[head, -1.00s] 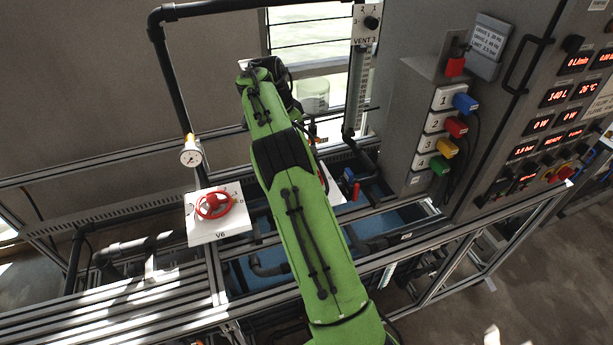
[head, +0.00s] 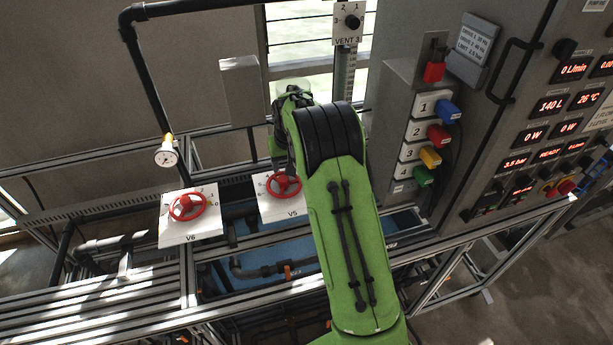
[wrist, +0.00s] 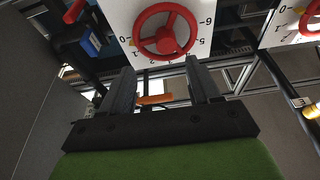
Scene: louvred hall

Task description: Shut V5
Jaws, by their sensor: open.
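V5 is a red handwheel on a white plate (head: 288,211) marked V5, partly covered by my arm in the head view. Its red wheel (head: 283,186) shows beside the end of my arm. In the wrist view the V5 wheel (wrist: 165,33) is large, just beyond my fingertips, with numbers printed around it, among them 0, 5 and 6. My gripper (wrist: 161,66) is open, its two dark fingers apart and nothing between them. The fingertips look apart from the wheel, though the depth is hard to judge. The wheel's exact setting cannot be read.
The V6 wheel (head: 187,206) on its own white plate stands left of V5. A pressure gauge (head: 166,153) on a black pipe is behind it.

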